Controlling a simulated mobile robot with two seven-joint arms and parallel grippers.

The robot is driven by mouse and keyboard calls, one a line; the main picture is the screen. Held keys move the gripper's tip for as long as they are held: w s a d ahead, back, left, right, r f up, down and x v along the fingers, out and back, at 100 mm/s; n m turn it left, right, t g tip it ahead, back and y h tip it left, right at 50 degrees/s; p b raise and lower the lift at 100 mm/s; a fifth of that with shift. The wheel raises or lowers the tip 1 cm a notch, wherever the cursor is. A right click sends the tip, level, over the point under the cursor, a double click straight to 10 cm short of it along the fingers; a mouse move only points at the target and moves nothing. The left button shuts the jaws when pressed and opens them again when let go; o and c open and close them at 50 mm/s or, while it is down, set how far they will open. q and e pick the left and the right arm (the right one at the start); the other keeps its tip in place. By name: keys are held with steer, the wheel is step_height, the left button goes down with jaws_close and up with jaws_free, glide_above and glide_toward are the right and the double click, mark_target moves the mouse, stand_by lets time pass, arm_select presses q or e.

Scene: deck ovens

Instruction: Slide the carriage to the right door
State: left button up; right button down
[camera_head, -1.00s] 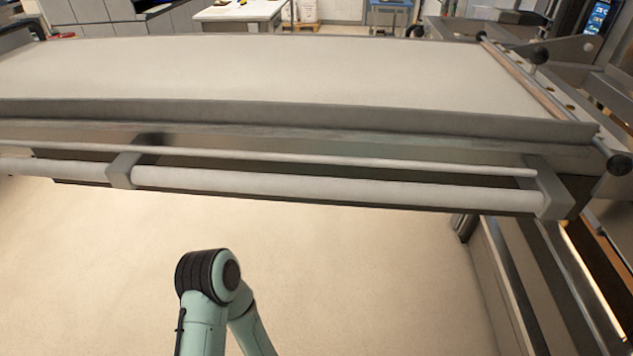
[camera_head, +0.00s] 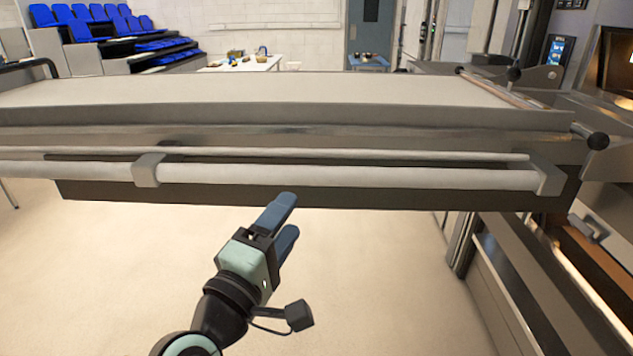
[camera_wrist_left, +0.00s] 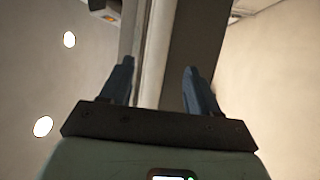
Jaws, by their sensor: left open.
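The carriage (camera_head: 300,117) is a wide, flat loader with a pale top, spanning the head view. A long pale handle bar (camera_head: 350,176) runs along its front on grey brackets. My left gripper (camera_head: 288,217) is open, with blue fingers pointing up toward the bar, just below it in the picture. In the left wrist view, the bar (camera_wrist_left: 157,50) shows between and beyond the open fingers (camera_wrist_left: 158,68); I see no grip on it. An oven door with a lit window (camera_head: 620,65) is at the right edge, partly cut off. My right gripper is not in view.
Metal rails and oven framework (camera_head: 520,270) stand at the lower right. A black knob (camera_head: 597,140) sticks out at the carriage's right end. The floor (camera_head: 390,290) below the bar looks clear. A white table (camera_head: 240,64) and blue seats (camera_head: 90,22) are far behind.

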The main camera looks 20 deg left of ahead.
mark_target(322, 170)
arm_select(q)
steer(key=p+x, duration=0.2)
steer(key=x, duration=1.1)
steer(key=shift+w+r, duration=0.2)
steer(key=shift+w, duration=0.05)
jaws_close()
